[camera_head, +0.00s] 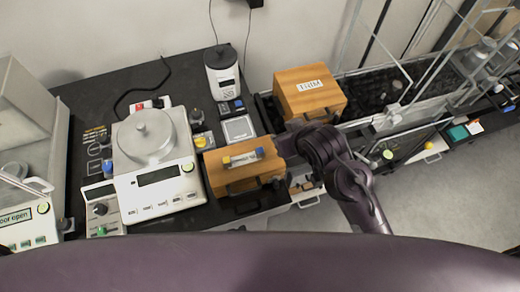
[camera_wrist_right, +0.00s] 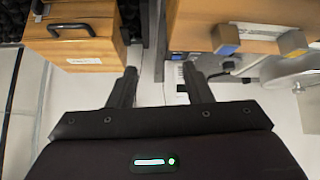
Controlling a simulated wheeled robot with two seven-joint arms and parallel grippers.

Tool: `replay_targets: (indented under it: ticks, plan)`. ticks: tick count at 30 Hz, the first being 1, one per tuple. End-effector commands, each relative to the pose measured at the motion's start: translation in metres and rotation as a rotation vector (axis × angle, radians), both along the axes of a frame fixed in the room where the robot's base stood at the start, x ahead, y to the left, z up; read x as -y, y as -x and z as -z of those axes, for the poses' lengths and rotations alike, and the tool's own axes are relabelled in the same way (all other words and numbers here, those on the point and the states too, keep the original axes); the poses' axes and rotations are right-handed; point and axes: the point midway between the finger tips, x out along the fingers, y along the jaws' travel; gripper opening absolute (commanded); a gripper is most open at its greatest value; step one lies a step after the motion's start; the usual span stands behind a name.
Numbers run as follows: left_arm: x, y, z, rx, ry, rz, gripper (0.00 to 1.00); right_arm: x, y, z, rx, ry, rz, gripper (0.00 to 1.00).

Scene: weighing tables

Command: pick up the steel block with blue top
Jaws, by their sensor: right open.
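A small block with a blue top (camera_head: 259,153) and grey side sits on the near wooden box (camera_head: 230,180), at the right end of a white label; it looks like the steel block. It also shows in the right wrist view (camera_wrist_right: 226,39), at upper right. A yellow-topped block (camera_head: 227,162) sits at the label's other end. My right gripper (camera_head: 286,146) is just right of the near box in the head view. In the wrist view it (camera_wrist_right: 159,69) is open and empty, its fingers apart from the blue-topped block. My left gripper is not in view.
A second wooden box (camera_head: 310,92) with a handle stands behind my right gripper. A white balance (camera_head: 160,178) with a round lidded pan stands left of the near box. A grey-topped small scale (camera_head: 239,129) and a grinder-like device (camera_head: 222,75) stand behind it.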

Motion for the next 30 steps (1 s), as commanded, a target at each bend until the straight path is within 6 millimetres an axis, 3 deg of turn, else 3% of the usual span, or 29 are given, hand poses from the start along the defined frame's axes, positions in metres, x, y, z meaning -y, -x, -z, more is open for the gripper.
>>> replay_targets:
  ticks: [3, 7, 9, 12, 16, 19, 22, 27, 30]
  plan:
    - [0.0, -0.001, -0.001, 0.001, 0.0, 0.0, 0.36, -0.051, -0.023, -0.043, 0.153, -0.043, -0.137, 0.45]
    - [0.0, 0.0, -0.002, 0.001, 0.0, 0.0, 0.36, -0.122, -0.029, -0.094, 0.335, -0.097, -0.352, 0.45]
    - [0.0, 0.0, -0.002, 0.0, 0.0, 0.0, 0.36, -0.162, -0.021, -0.119, 0.427, -0.124, -0.503, 0.45]
    - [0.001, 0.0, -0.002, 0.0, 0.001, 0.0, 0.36, -0.207, 0.003, -0.138, 0.513, -0.139, -0.731, 0.45]
    - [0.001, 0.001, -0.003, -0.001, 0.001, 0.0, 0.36, -0.235, 0.038, -0.132, 0.532, -0.113, -1.017, 0.45]
    - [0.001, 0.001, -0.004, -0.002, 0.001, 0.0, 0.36, -0.23, 0.056, -0.11, 0.474, -0.058, -1.205, 0.45]
    - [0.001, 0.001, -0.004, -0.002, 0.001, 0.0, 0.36, -0.203, 0.061, -0.083, 0.359, 0.026, -1.347, 0.45]
    - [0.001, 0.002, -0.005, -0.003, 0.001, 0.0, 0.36, -0.128, 0.047, -0.052, 0.106, 0.175, -1.438, 0.45]
    - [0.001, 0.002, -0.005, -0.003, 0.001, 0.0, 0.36, -0.086, 0.036, -0.047, -0.023, 0.237, -1.426, 0.45]
